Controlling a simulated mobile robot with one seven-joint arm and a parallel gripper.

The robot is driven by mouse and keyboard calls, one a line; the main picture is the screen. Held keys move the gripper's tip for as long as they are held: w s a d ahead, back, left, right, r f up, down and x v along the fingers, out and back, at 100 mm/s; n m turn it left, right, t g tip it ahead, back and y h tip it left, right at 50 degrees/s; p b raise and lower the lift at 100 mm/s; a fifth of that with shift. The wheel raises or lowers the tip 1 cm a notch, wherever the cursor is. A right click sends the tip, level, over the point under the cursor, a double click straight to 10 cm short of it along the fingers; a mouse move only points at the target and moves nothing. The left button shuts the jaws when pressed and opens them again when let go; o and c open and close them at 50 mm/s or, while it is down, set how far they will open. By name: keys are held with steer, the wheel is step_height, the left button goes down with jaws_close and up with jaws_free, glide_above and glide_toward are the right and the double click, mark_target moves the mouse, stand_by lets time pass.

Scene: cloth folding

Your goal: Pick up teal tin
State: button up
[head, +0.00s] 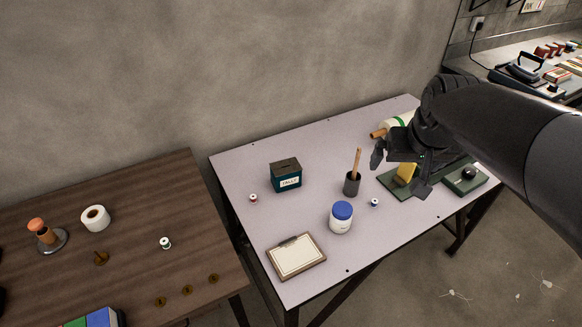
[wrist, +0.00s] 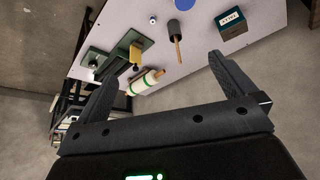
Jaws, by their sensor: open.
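The teal tin (head: 286,178) is a small box with a dark brown slotted lid and a white label. It stands upright near the back of the pale table, left of its middle. In the wrist view the teal tin (wrist: 235,22) is at the upper right, beyond the right finger. My gripper (head: 402,172) is open and empty. In the head view it is above the right part of the table, well to the right of the tin. The wrist view shows its two fingers (wrist: 160,85) spread apart.
A clipboard (head: 296,256) lies at the front. A small spool (head: 253,198) is left of the tin. A green-based device (head: 395,184) is under my gripper.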

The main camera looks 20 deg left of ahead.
steer(key=w+a+f+n, duration=0.1)
steer(key=w+a+f, duration=0.2)
steer(key=w+a, duration=0.4)
steer(key=n+g+y, duration=0.2)
steer(key=n, duration=0.2)
glide_toward(286, 167)
steer(key=x, duration=0.4)
steer(key=shift+f, duration=0.25)
steer(key=shift+x, duration=2.95)
steer(key=shift+w+a, duration=0.1)
steer(key=shift+w, duration=0.05)
steer(key=shift+c, duration=0.6)
steer(key=shift+r, duration=0.1)
steer(key=c, duration=0.7)
